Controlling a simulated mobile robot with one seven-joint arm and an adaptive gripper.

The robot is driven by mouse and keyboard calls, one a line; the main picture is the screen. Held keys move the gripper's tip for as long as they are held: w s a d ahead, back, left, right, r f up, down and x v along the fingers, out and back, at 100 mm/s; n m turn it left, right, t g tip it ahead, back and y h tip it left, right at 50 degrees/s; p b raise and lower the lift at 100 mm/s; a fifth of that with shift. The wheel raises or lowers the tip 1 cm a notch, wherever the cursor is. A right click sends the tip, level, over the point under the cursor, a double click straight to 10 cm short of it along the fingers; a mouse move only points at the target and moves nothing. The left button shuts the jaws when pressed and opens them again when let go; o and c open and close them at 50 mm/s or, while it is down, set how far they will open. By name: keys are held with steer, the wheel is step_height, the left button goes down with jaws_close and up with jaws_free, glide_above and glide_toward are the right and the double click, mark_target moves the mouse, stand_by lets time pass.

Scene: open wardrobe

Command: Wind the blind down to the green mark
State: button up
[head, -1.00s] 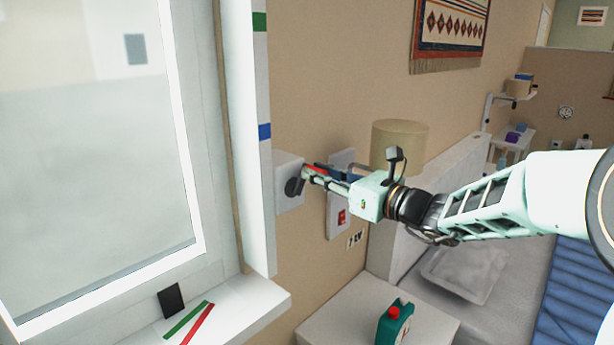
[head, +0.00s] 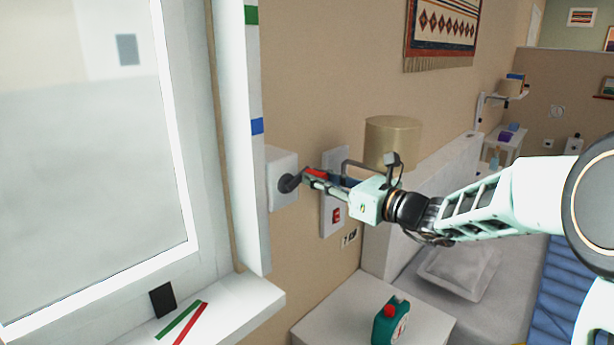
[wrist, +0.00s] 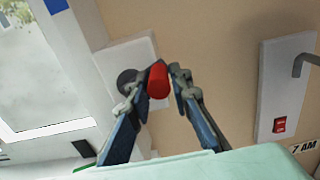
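The winder box (head: 283,165) is white and fixed to the wall right of the window, with a dark crank (head: 289,183) on its face. The crank's red handle (head: 316,173) points out into the room; it also shows in the wrist view (wrist: 158,80). My gripper (head: 312,178) has its fingers on both sides of this handle, closed on it. The green mark (head: 251,15) is high on the white window frame edge, above a blue mark (head: 257,126). I cannot make out the blind or its lower edge.
A wall panel (head: 333,215) with a red switch and a hook-like bar is just right of the winder. A teal bottle (head: 391,322) stands on the bedside table; a lamp (head: 392,140) is behind my gripper.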

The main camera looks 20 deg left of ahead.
steer(key=shift+w+d+f+b, duration=0.1)
steer(key=shift+f+b, duration=0.65)
steer(key=shift+f, duration=0.05)
steer(key=shift+r, duration=0.1)
steer(key=shift+f+b, duration=0.65)
steer(key=shift+f, duration=0.15)
steer(key=shift+s+a, duration=0.2)
